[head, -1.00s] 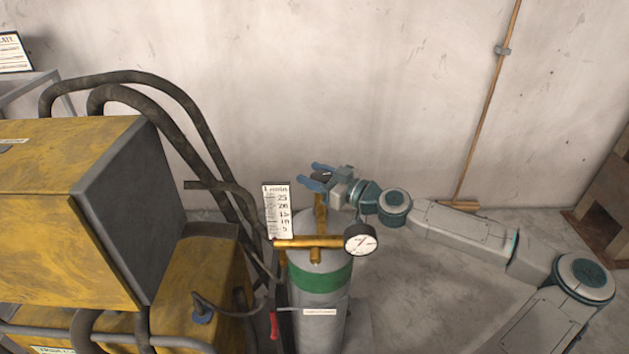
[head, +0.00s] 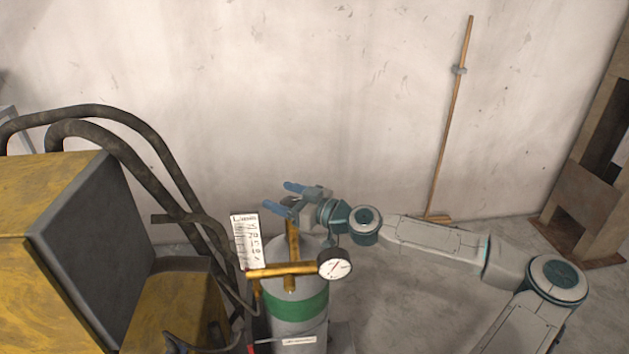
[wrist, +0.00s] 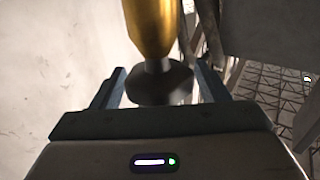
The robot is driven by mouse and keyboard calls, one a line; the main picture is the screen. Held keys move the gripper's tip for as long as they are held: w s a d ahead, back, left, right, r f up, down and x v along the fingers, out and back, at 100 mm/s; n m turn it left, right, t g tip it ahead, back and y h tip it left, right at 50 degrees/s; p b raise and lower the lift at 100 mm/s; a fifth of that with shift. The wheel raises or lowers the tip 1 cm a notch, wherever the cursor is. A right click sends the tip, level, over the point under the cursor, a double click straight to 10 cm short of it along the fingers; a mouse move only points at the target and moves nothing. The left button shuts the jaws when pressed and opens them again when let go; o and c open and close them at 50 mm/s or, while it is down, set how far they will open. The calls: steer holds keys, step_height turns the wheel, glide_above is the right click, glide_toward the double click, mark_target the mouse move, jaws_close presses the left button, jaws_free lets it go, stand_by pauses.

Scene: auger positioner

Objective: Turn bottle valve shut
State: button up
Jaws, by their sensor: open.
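The grey gas bottle (head: 297,325) with a green band stands upright at the lower middle of the head view. Its brass valve stem (head: 291,238) rises from the top, and a dark round knob (wrist: 160,85) sits at the end of the brass body (wrist: 152,25) in the wrist view. My gripper (head: 281,195) is at the top of the stem, its two blue fingers open and pointing left. In the wrist view the gripper (wrist: 162,85) has one finger on each side of the knob, with a gap visible at each side. In the head view the knob is hidden by my gripper.
A yellow and grey machine (head: 85,250) with dark hoses (head: 150,145) fills the left. A broom (head: 449,130) leans on the wall.

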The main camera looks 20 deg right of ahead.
step_height(320, 180, up, 3)
steer(key=shift+f+b, duration=0.2)
steer(key=shift+b, duration=0.2)
steer(key=s+d+r+b, duration=0.2)
steer(key=s+d+r, duration=0.4)
steer(key=d, duration=0.4)
steer(key=shift+r, duration=0.6)
